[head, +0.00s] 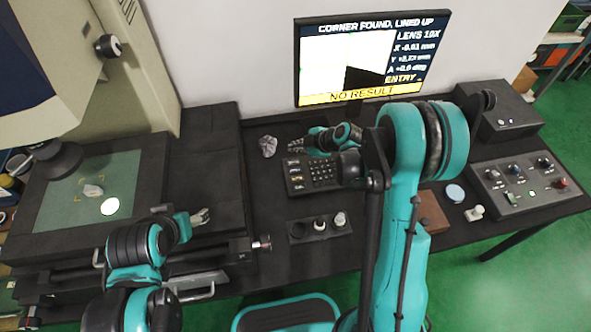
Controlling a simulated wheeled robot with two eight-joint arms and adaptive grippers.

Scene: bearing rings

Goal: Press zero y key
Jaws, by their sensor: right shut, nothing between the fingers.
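The keypad (319,184) is a dark box with rows of small keys on the bench below the monitor. Its key labels are too small to read, so I cannot tell which key is zero Y. My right gripper (296,146) is shut and empty at the keypad's far edge; I cannot tell whether it touches it. The monitor (345,62) reads "CORNER FOUND, LINED UP", "LENS 10X", X, Y and A values, "ENTRY" and "NO RESULT". My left gripper (203,217) is near the stage's front right edge; its opening is unclear.
A measuring stage (60,205) with a green-lit plate stands at left under the machine head. A holder (297,238) with small cylinders stands in front. A control box (520,186) with knobs is at right.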

